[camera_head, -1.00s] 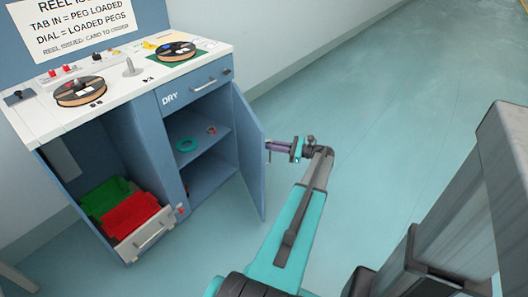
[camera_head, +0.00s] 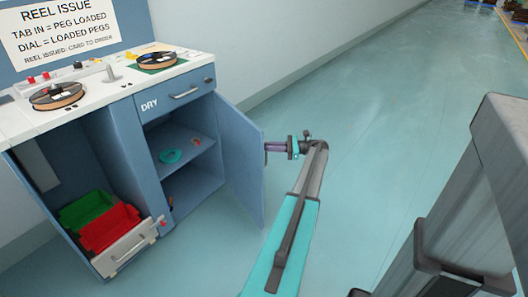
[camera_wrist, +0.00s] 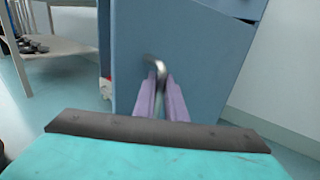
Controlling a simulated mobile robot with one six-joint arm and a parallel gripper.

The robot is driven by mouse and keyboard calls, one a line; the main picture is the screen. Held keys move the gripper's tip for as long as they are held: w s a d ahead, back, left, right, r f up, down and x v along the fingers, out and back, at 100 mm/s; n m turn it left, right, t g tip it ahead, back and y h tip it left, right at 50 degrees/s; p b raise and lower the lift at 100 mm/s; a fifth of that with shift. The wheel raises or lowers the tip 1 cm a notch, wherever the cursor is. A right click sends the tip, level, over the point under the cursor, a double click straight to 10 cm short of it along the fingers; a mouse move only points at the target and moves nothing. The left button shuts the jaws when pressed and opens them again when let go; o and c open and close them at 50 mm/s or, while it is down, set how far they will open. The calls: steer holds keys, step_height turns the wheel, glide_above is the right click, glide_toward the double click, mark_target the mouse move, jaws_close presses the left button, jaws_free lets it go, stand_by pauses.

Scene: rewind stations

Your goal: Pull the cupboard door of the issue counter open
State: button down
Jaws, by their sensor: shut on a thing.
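The issue counter (camera_head: 128,92) stands at the left of the head view, with its blue cupboard door (camera_head: 240,155) standing well open on the right side. Inside the cupboard, a teal ring (camera_head: 171,156) lies on a shelf. My gripper (camera_head: 268,147) is at the outer face of the door, near its free edge. In the wrist view the purple fingers (camera_wrist: 162,98) are shut on the metal door handle (camera_wrist: 154,66), with the blue door (camera_wrist: 195,55) behind it. Most of the handle is hidden by the fingers.
Two reels lie on the counter top. The floor (camera_head: 370,120) to the right of the door is clear.

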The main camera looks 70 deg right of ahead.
steer(key=shift+s+a+f, duration=0.1)
steer(key=shift+s+a, duration=0.1)
steer(key=shift+s, duration=0.05)
steer(key=c, duration=1.8)
jaws_free()
steer(key=shift+w, duration=0.1)
steer(key=shift+d, duration=0.1)
steer(key=shift+b, duration=0.4)
